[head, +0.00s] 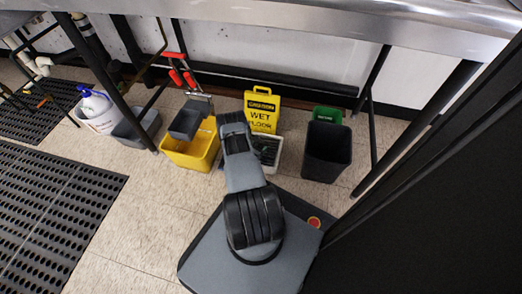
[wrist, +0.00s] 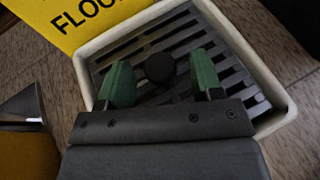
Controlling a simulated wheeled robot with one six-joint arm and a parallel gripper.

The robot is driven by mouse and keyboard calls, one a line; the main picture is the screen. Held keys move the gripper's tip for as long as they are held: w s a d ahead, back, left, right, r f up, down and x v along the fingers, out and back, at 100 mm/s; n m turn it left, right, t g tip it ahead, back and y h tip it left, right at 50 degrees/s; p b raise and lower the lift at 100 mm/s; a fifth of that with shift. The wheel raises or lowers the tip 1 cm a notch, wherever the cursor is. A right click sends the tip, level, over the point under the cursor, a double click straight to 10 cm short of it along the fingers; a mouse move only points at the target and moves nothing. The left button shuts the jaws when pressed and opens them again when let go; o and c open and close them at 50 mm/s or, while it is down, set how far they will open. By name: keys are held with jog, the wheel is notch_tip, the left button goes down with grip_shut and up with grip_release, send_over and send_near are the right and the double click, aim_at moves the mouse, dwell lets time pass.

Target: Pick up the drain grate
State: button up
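The drain grate (wrist: 180,38) is a dark slotted plate with a round black knob (wrist: 160,67) standing near its middle. It sits inside a pale square rim (wrist: 88,55); part of it also shows in the head view (head: 269,148), beside my arm. My gripper (wrist: 161,79) is open above the grate, with one green finger on each side of the knob. Gaps show between the knob and both fingers, so nothing is held. The gripper body hides the near part of the grate. In the head view my arm hides the fingers.
A yellow wet-floor sign (head: 261,108) stands right behind the rim. A yellow mop bucket (head: 190,150) is to the left and a black bin (head: 327,150) to the right. Steel counter (head: 330,22) and its legs overhang behind. Black mats (head: 50,215) lie at left.

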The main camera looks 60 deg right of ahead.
grip_shut()
dwell(0.3)
